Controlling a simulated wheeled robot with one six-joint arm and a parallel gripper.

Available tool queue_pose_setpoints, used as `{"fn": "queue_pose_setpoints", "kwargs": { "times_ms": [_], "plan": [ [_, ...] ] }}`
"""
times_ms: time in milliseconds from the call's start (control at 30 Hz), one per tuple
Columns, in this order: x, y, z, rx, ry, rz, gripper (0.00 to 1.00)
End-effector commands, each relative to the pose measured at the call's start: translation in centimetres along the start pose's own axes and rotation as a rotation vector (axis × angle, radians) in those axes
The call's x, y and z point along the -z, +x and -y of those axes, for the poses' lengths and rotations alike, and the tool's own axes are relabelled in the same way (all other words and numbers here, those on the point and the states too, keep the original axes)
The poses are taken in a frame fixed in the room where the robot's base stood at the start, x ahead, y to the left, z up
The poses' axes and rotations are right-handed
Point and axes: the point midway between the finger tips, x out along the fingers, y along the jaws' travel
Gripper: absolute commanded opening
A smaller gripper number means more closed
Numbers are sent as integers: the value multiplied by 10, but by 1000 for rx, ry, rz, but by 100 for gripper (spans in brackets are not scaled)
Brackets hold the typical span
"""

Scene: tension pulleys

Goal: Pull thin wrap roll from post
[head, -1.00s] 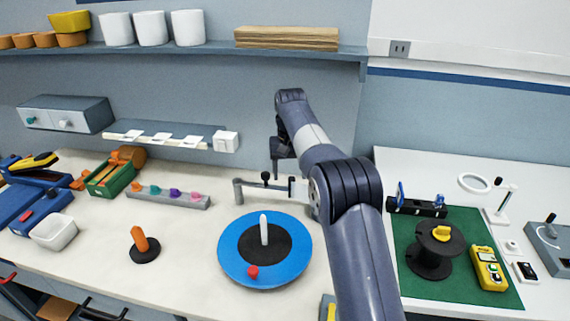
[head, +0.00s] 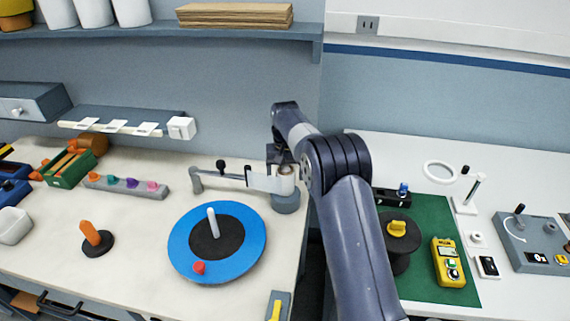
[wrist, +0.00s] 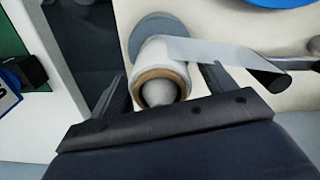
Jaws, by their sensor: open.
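The thin wrap roll (wrist: 168,58) is white with a brown cardboard core. It stands around a grey post (wrist: 158,94), whose rounded top shows inside the core in the wrist view. Its round grey base (wrist: 150,27) rests on the bench. My gripper (wrist: 165,73) is open, with one finger on each side of the roll; I cannot tell whether either finger touches it. In the head view the roll (head: 285,180) is partly hidden by my gripper and arm. A pale strip of film (head: 260,180) runs from the roll leftward.
A grey tension arm with a dark knob (head: 221,166) stands left of the roll. A blue disc (head: 185,243) with a white peg lies in front of it. The roll is near the bench's right edge, beside a gap. A green mat (head: 455,290) lies on the right bench.

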Motion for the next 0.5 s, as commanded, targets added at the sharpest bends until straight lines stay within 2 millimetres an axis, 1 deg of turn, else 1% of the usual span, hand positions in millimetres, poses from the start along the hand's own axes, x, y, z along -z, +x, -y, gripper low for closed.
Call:
{"fn": "queue_pose_setpoints", "kwargs": {
  "times_ms": [100,333,500],
  "plan": [
    [0,4,0,0,0,0,78],
    [0,4,0,0,0,0,78],
    [0,4,0,0,0,0,64]
  ]
}}
